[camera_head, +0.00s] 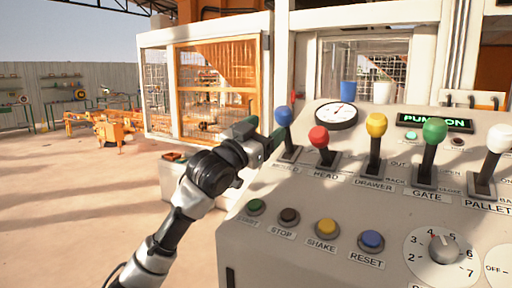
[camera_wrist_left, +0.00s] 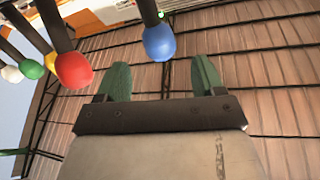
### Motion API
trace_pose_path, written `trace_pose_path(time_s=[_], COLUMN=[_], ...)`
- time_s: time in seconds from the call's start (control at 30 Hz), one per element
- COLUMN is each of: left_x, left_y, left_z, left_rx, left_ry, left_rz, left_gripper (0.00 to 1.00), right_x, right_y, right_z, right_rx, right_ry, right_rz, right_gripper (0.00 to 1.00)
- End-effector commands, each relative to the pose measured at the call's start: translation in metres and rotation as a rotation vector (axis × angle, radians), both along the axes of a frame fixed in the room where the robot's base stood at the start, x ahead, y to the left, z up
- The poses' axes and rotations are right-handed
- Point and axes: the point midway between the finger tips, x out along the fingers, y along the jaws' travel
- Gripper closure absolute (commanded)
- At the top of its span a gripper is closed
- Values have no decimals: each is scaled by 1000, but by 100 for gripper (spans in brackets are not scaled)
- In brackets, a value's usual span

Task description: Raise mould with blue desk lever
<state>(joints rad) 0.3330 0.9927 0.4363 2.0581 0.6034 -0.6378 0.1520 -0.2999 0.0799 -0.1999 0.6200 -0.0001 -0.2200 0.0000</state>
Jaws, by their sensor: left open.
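The blue lever knob (camera_head: 283,116) tops a dark stick (camera_head: 289,141) at the left end of the lever row on the sloping grey desk. My left gripper (camera_head: 262,135), with green fingers, is open just left of the blue lever. In the left wrist view the blue knob (camera_wrist_left: 158,43) shows between the lines of the two open fingers (camera_wrist_left: 160,64), around their tip level. Nothing is visibly clamped, and I cannot tell whether a finger touches the stick. The mould cannot be made out. My right gripper is not in view.
The red lever (camera_head: 319,138) stands close right of the blue one, then the yellow (camera_head: 376,125), green (camera_head: 434,131) and white (camera_head: 498,139) levers. Push buttons (camera_head: 327,228) and a dial (camera_head: 443,249) lie nearer on the desk. A gauge (camera_head: 337,115) is behind the levers.

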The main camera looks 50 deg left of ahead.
Motion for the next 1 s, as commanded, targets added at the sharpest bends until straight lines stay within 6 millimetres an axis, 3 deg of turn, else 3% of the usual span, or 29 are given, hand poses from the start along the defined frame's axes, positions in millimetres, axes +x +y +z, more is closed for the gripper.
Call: trace_pose_path(time_s=[0.03,0.3,1.0], left_x=[-8,-33,-35], left_y=[-2,-4,-4], left_z=[-9,-14,-13], left_rx=[2,0,0], left_ry=[2,1,0], left_rz=[-1,-1,0], left_gripper=[31,31,31], right_x=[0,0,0], right_y=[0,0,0], right_z=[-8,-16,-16], right_rx=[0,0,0], right_ry=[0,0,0], right_rz=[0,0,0], right_gripper=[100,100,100])
